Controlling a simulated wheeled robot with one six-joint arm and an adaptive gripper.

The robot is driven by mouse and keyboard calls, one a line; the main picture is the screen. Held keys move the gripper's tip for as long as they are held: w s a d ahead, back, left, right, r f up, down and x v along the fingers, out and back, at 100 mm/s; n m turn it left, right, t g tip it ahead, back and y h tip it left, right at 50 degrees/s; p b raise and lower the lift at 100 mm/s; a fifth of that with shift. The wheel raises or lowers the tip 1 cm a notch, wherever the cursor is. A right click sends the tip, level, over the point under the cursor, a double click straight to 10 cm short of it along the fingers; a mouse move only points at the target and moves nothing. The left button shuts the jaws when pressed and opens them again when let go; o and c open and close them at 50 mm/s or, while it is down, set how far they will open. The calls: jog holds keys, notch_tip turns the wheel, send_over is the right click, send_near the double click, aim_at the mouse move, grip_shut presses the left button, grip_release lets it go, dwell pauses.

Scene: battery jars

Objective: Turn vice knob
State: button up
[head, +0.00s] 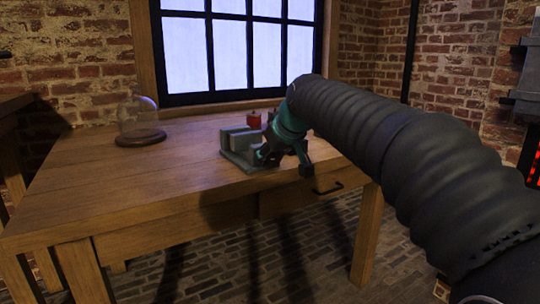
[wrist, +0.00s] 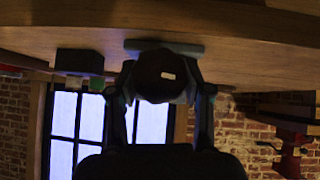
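A grey vice (head: 238,140) sits on the wooden table near its right front edge. My gripper (head: 285,160) is at the front right of the vice, with its fingers spread. In the wrist view, which is upside down, a dark round knob (wrist: 160,80) of the vice faces me with a small pale mark on it. My gripper's two fingers (wrist: 163,92) stand on either side of this knob. They are close to its sides, but I cannot tell whether they press on it. The knob is hidden behind my gripper in the head view.
The wooden table (head: 120,185) is mostly bare to the left. A glass dome on a round wooden base (head: 141,137) stands at the back left. A small red object (head: 254,120) is behind the vice. A drawer handle (head: 328,188) juts from the table's front.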

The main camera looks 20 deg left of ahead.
jog(key=shift+d+r+p, duration=0.1)
jog(key=shift+p, duration=0.35)
jog(key=shift+m+g+y, duration=0.3)
jog(key=shift+g, duration=0.1)
jog(key=o, duration=1.2)
jog(key=shift+c, duration=0.2)
jog(key=v, duration=1.1)
jog(key=shift+d+r, duration=0.25)
jog(key=shift+d, duration=0.05)
jog(key=shift+s, duration=0.15)
